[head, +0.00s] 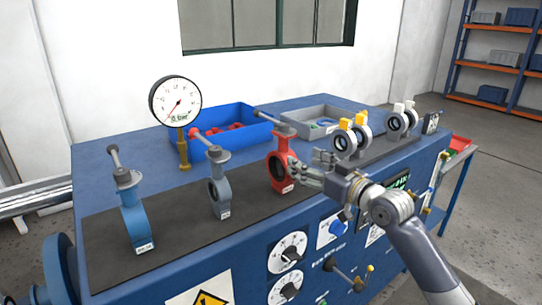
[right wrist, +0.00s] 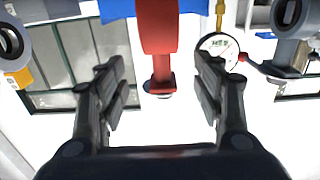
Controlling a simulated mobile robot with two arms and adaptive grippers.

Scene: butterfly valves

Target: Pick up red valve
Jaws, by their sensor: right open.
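The red valve (head: 280,172) stands upright on the dark mat (head: 180,232) of the blue bench, with its grey handle tilted to the upper left. My right gripper (head: 308,176) is open just to the right of it. In the right wrist view the red valve (right wrist: 160,30) shows between the two spread fingers (right wrist: 162,70), toward the top of the picture. Clear gaps show on both sides of it there, and I cannot tell if the fingers reach around it. My left gripper is not in view.
A grey valve (head: 219,190) and a blue valve (head: 133,216) stand to the left. A pressure gauge (head: 175,101), a blue bin (head: 240,118) and a grey bin (head: 320,112) are behind. White valves with yellow parts (head: 345,140) stand close on the right.

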